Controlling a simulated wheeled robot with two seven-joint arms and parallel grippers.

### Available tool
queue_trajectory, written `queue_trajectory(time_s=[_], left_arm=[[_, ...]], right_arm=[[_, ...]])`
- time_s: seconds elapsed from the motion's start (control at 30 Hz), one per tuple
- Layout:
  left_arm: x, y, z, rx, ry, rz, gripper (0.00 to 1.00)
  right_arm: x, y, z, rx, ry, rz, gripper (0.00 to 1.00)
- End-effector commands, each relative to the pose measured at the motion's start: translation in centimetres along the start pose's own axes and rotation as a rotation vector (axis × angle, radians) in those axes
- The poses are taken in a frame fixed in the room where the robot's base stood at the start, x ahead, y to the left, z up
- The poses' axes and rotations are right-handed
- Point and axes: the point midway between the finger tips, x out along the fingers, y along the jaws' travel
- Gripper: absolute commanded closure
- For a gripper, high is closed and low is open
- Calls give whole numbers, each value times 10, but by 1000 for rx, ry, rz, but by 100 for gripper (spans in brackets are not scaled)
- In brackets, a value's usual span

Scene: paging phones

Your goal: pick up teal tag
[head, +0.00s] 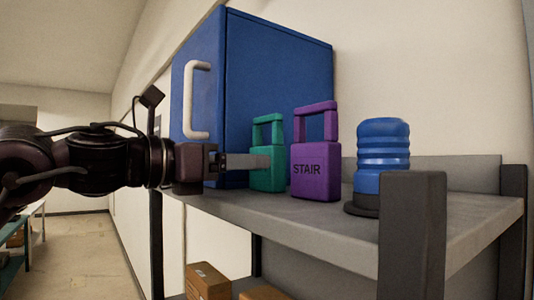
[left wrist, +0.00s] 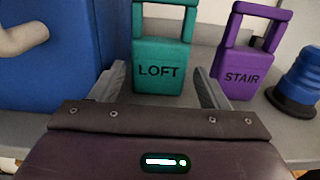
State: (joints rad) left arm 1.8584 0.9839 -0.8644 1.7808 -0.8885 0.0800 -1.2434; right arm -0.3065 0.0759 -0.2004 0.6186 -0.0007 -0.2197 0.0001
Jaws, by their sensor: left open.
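The teal tag (head: 268,170) stands upright on the grey shelf beside the blue cabinet, with a square loop handle on top. In the left wrist view the teal tag (left wrist: 163,72) reads "LOFT" and stands just beyond and between my fingers. My left gripper (head: 262,161) comes in from the left at the tag's height. It also shows in the left wrist view (left wrist: 163,85), open, with one finger on each side and nothing gripped. In the head view a finger covers part of the tag's front. My right gripper is not in view.
A purple tag (head: 316,175) reading "STAIR" stands close on the right. A blue ribbed cylinder (head: 383,150) on a dark base is further right. A blue cabinet (head: 275,80) with a white handle stands behind. The grey shelf (head: 330,220) has a dark post (head: 412,235) in front.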

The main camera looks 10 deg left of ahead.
Motion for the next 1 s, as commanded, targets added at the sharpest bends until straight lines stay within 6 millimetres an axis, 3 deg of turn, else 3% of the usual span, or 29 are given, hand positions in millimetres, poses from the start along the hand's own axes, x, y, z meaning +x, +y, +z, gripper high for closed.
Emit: queue_trajectory(time_s=[0.03,0.2,0.47,0.73,1.0], left_arm=[[10,0,5,-2,5,-2,31],[31,1,2,-1,3,-1,31],[35,1,0,-1,0,0,31],[35,1,0,-1,1,0,62],[35,0,1,-1,0,0,63]], right_arm=[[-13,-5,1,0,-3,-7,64],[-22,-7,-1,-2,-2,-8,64],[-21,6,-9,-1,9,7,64],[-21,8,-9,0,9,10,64],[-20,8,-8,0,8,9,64]])
